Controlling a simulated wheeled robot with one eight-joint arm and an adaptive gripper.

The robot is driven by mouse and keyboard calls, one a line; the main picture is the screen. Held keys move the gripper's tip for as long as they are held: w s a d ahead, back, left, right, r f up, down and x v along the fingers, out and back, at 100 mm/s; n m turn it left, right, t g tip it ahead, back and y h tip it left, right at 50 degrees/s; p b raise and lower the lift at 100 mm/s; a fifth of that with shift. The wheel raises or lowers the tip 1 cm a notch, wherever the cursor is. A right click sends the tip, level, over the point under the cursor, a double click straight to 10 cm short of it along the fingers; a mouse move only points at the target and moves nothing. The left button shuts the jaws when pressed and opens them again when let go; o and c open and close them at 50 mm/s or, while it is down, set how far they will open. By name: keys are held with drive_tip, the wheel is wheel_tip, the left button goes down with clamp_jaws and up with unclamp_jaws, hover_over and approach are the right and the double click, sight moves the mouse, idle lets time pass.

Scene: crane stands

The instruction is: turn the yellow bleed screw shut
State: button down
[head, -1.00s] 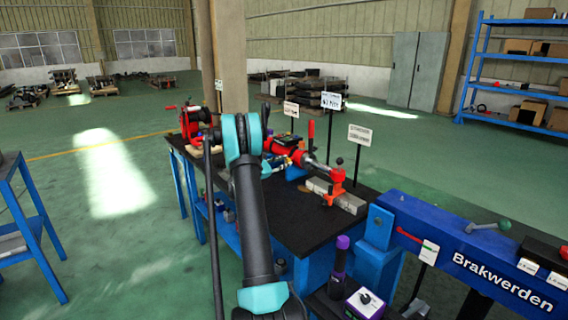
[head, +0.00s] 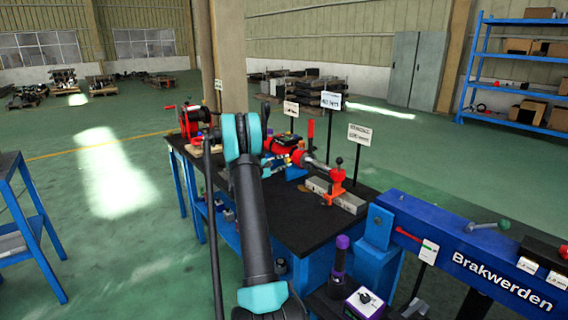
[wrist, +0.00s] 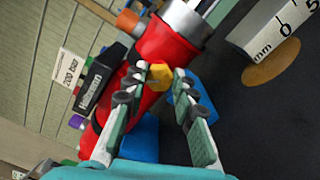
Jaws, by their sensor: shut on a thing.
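The yellow bleed screw (wrist: 159,76) shows in the wrist view as a small yellow head on a red cylinder body (wrist: 168,48). My gripper (wrist: 159,80) has its fingertips on either side of the screw head, touching it, and is shut on it. In the head view the red cylinder (head: 303,158) lies on the black bench top (head: 300,215). My arm hides the gripper and the screw there.
A grey block marked in mm (wrist: 280,30) lies beside the cylinder. A red clamp (head: 336,185) stands on the bench. Signs on posts (head: 361,134) rise behind. A blue beam (head: 470,250) stands at the right.

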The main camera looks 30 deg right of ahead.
idle(0.4)
drive_tip(key=c, duration=1.2)
unclamp_jaws()
drive_tip(key=shift+a, duration=0.1)
drive_tip(key=a, duration=0.8)
drive_tip(key=s+a, duration=0.1)
drive_tip(key=a, duration=0.2)
drive_tip(key=shift+a, duration=0.4)
